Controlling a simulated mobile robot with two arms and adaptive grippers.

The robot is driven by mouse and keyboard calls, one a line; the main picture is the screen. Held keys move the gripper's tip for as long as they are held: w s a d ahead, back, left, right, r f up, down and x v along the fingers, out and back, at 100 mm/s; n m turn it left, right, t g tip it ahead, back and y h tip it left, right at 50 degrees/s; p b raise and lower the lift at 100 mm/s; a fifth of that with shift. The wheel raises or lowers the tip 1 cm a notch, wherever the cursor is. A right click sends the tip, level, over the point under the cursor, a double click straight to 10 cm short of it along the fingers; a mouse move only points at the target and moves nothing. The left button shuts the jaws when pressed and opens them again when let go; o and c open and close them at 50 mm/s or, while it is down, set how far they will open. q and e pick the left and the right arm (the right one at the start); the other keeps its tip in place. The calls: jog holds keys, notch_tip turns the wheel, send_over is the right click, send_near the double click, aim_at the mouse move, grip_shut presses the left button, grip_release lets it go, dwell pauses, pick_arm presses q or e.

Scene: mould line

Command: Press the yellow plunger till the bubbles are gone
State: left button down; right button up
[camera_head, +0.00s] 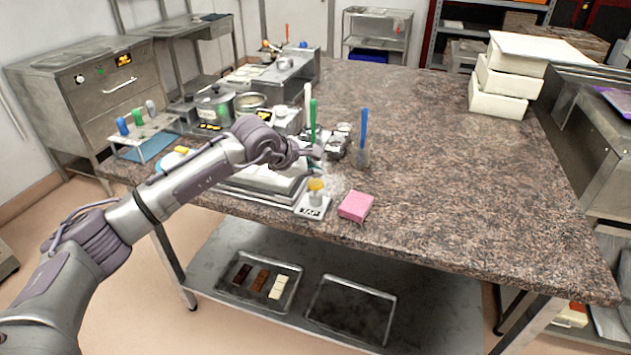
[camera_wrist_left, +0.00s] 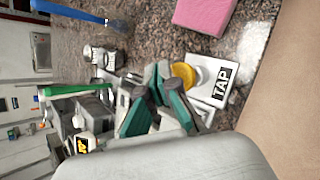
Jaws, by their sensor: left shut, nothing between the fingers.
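The yellow plunger (camera_head: 316,185) tops a small white stand (camera_head: 313,206) near the table's front edge. In the left wrist view the yellow plunger (camera_wrist_left: 184,75) shows as a round disc beside a white plate with a TAP label (camera_wrist_left: 221,84). My left gripper (camera_head: 316,153) is shut and empty, just above and behind the plunger in the head view. In the left wrist view its fingers (camera_wrist_left: 160,82) come close to the disc and hide its near edge; I cannot tell whether they touch. No bubbles can be made out. My right gripper is not in view.
A pink block (camera_head: 356,206) lies just right of the stand. Upright green (camera_head: 313,118) and blue (camera_head: 364,135) handled tools stand behind, among small metal containers. Pots and trays crowd the table's left side. The table's right half is clear up to stacked white boxes (camera_head: 500,78).

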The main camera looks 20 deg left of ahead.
aim_at(314, 183)
pick_arm(q)
jog(key=shift+r+p, duration=1.05)
jog(key=shift+r, duration=1.5)
